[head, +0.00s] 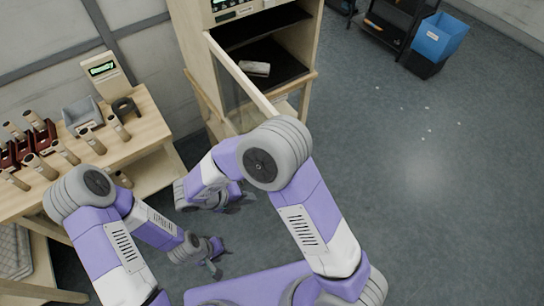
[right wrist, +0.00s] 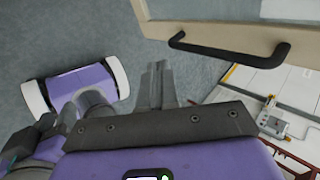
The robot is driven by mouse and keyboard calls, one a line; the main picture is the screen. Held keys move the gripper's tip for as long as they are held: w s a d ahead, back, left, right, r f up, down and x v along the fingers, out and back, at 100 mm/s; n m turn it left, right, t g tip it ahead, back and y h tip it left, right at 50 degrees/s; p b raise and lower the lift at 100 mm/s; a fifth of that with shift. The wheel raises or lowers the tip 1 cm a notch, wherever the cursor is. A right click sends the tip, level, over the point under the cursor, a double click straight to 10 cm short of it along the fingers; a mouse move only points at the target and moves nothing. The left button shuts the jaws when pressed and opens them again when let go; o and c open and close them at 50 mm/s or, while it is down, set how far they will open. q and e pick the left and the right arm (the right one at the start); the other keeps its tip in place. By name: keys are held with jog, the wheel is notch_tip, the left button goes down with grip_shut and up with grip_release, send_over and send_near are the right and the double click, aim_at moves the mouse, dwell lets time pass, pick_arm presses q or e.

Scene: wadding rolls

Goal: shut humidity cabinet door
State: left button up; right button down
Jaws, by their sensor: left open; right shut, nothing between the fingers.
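The humidity cabinet (head: 312,45) is a tall wooden box with dark shelves, and its front stands open. Its door (head: 240,72), a pale wooden frame with a clear pane, is swung out toward me. In the right wrist view the door's frame (right wrist: 205,28) crosses the top right and carries a black bar handle (right wrist: 232,47). My right gripper (right wrist: 158,88) is shut and empty, left of and apart from the handle; in the head view it (head: 240,203) is partly hidden by my arm. My left gripper (head: 218,257) is open and empty, low over the floor.
A wooden bench (head: 155,97) at left holds several rolls, red racks, a grey bin (head: 82,113) and a device with a green display (head: 102,69). A pale block (head: 254,68) lies inside the cabinet. A blue bin (head: 438,37) stands at upper right.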

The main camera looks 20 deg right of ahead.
notch_tip(320, 180, up, 4)
jog(key=w+n+t, duration=0.1)
jog(key=w+n, duration=0.1)
jog(key=w+d+f+p, duration=0.1)
jog(key=w+d+f, duration=0.2)
jog(key=d+f, duration=0.3)
jog(key=shift+w+d+f+h, duration=0.15)
jog(key=shift+d+f+h, duration=0.2)
jog(key=shift+d, duration=1.65)
jog(key=shift+r, duration=0.1)
